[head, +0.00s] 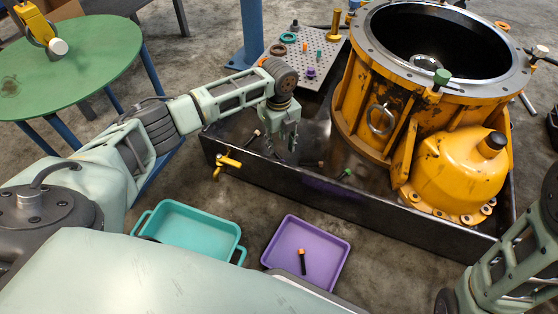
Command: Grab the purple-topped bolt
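A small purple-topped piece (311,73) stands on the perforated metal plate at the back. It is too small to tell for sure that it is a bolt. My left gripper (292,150) points down over the dark open tray (250,172), in front of and below the perforated plate and apart from the purple piece. Its fingertips are small and dark against the tray, so I cannot tell whether they are open or hold anything. My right arm shows at the lower right, but its gripper is out of view.
The yellow transmission housing (455,170) fills the tray's right side. A green-topped bolt (346,173) and a pale-topped bolt (256,133) are near my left gripper. An orange-topped bolt (302,262) lies in the purple bin (330,245). A teal bin (205,220) stands beside it.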

